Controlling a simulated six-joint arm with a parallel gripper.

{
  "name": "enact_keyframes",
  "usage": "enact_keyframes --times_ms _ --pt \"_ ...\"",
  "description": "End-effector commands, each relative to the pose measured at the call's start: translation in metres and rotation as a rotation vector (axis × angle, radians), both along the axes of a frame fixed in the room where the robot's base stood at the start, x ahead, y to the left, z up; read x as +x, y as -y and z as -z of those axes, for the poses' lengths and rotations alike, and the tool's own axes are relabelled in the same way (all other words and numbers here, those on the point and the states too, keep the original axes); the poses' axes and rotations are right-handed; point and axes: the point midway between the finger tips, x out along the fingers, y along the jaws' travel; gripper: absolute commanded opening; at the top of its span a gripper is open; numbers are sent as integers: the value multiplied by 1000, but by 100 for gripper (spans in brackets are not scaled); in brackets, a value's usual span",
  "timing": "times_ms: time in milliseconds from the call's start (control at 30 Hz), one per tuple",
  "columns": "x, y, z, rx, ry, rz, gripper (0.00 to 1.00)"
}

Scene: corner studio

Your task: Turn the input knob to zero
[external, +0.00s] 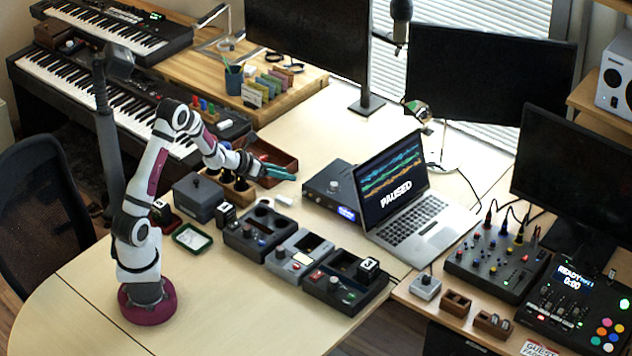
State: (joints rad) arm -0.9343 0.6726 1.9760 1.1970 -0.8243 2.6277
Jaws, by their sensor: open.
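My gripper (292,176) with teal fingers is open and hangs above the table, left of a dark box with a lit blue display (333,192). A knob shows on that box's front, too small to read its setting. No label tells which knob is the input knob. Other knobs sit on a small grey box (425,288) at the front right, and on the dark mixer (497,262). My gripper appears apart from all of these knobs.
An open laptop (405,205) reading "PAUSED" stands right of the display box. Several low device boxes (345,284) line the table's front edge. A reddish-brown tray (274,156) lies behind my gripper. The table's front left (225,305) is clear.

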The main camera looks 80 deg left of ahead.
Motion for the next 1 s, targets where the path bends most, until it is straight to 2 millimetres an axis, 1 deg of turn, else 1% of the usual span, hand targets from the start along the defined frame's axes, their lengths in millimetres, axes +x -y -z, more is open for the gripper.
enact_keyframes --times_ms 33,67,167,233,267,367,600,700,833,1000 --pt "-7 -10 12 60 27 61 61" --pt "-9 -13 16 95 45 96 61" --pt "-14 -18 23 168 85 161 61" --pt "-9 -19 25 184 95 175 61" --pt "-5 -19 27 185 95 177 61" --pt "18 -21 36 184 95 179 61" --pt "84 -32 64 185 94 178 61" --pt "105 -36 72 184 93 176 61" --pt "121 -39 79 182 93 175 61" --pt "129 -40 82 182 93 173 61"
